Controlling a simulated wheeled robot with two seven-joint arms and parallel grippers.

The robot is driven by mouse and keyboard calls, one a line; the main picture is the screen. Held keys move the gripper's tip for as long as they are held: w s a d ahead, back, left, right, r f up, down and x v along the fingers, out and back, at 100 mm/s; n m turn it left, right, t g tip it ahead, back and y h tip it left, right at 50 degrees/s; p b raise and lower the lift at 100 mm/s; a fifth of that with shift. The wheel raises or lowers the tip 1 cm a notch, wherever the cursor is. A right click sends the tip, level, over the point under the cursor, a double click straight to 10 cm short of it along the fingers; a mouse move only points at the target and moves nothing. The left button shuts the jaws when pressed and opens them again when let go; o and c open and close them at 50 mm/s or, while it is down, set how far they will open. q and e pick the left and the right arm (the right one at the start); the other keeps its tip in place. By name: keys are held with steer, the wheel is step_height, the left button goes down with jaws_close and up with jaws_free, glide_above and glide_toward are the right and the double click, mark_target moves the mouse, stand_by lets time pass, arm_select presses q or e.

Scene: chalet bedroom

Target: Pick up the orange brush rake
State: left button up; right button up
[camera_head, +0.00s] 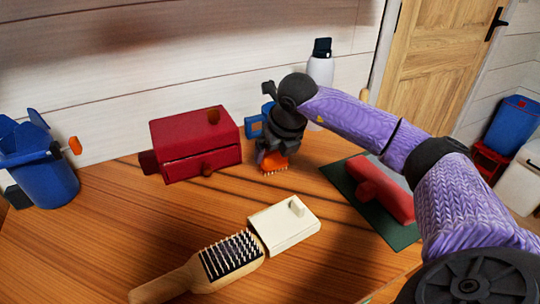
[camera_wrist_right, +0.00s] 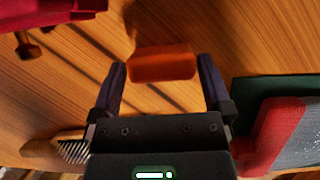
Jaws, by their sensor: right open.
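The orange brush rake (camera_head: 274,162) is on the wooden table, right of the red box, with its bristles pointing down at the table. My right gripper (camera_head: 276,148) is directly above it and hides its upper part in the head view. In the right wrist view the orange brush rake (camera_wrist_right: 163,64) lies ahead between the two open fingers (camera_wrist_right: 162,78), with a gap visible on each side. I cannot tell whether the fingers are level with it. My left gripper is out of view.
A red box (camera_head: 195,145) with knobs stands left of the gripper. A red tool (camera_head: 378,187) on a dark green mat (camera_head: 398,236) lies right. A wooden bristle brush (camera_head: 205,268) and a cream box (camera_head: 285,222) are in front. A blue bin (camera_head: 45,180) stands far left, a white bottle (camera_head: 320,70) behind.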

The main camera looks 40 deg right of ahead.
mark_target(273, 160)
steer(key=b+x, duration=0.1)
steer(key=x, duration=0.2)
steer(key=shift+d+f, duration=0.1)
steer(key=shift+f, duration=0.3)
steer(key=shift+w, duration=0.15)
steer(key=shift+r, duration=0.1)
steer(key=shift+c, duration=1.2)
steer(key=c, duration=0.7)
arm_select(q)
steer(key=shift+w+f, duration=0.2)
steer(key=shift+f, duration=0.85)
